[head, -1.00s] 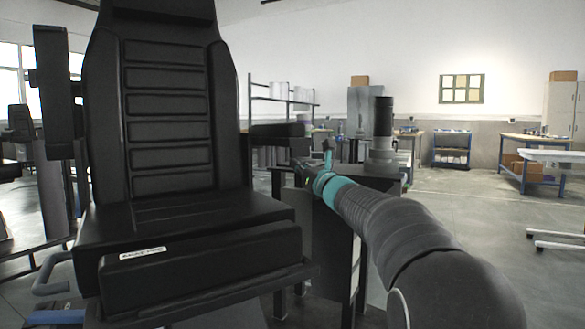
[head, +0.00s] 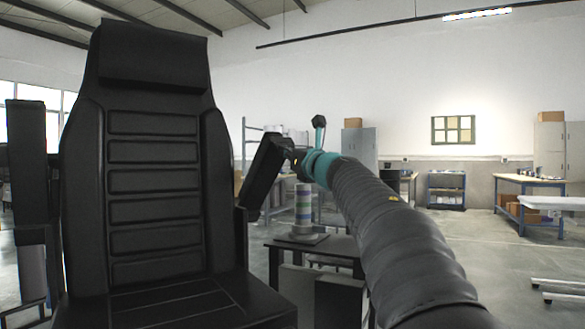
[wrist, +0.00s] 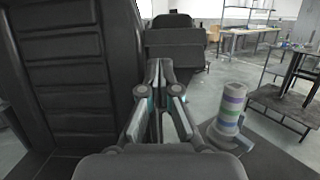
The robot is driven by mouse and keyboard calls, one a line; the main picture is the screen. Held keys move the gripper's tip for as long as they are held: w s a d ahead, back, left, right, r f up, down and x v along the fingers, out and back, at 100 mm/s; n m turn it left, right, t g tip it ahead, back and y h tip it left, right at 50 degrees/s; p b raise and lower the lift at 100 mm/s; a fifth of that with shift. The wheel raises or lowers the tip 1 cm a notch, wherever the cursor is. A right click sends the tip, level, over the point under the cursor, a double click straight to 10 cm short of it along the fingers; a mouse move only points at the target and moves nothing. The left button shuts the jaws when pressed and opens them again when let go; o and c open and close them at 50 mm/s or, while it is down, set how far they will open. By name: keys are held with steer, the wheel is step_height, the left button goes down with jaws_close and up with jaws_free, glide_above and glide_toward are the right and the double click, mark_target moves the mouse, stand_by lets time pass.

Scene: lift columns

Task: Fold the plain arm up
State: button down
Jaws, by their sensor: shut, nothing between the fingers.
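The black chair (head: 155,190) stands upright at the left of the head view. Its right-hand arm (head: 264,172) is a plain dark pad, tilted steeply upward beside the backrest, with its upper end leaning right. My gripper (head: 292,153) is close to the upper part of this arm, on its right side; I cannot tell whether they touch. In the wrist view my shut gripper (wrist: 160,82) has nothing between its fingers. The chair's left-hand arm (head: 27,165) stands upright at the picture's edge.
A canister with coloured bands (head: 303,208) stands on a dark low table (head: 345,247) below my gripper; it also shows in the wrist view (wrist: 230,108). Workbenches and cabinets (head: 550,150) are far back. The floor at right is mostly clear.

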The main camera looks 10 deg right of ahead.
mark_target(274, 137)
steer(key=w+r, duration=0.1)
steer(key=r, duration=0.1)
steer(key=w+a+r, duration=0.1)
steer(key=w+r, duration=0.1)
steer(key=shift+w+a, duration=0.1)
steer(key=shift+a, duration=0.05)
steer(key=shift+w+a+r, duration=0.3)
steer(key=shift+w+r, duration=0.45)
steer(key=shift+w, duration=0.05)
steer(key=shift+w+a+r, duration=0.25)
steer(key=shift+w+r, duration=0.45)
steer(key=shift+w, duration=0.05)
steer(key=shift+s+d+f, duration=0.2)
steer(key=shift+s+f, duration=0.1)
steer(key=s+b, duration=0.1)
steer(key=s+f+b, duration=0.1)
steer(key=b, duration=0.1)
steer(key=shift+s+d+f, duration=0.3)
steer(key=shift+d, duration=0.1)
steer(key=s+d+r+p, duration=0.2)
steer(key=s+r+p, duration=0.1)
steer(key=s+r, duration=0.3)
steer(key=shift+s+r, duration=0.2)
steer(key=shift+r, duration=0.75)
steer(key=shift+d, duration=0.1)
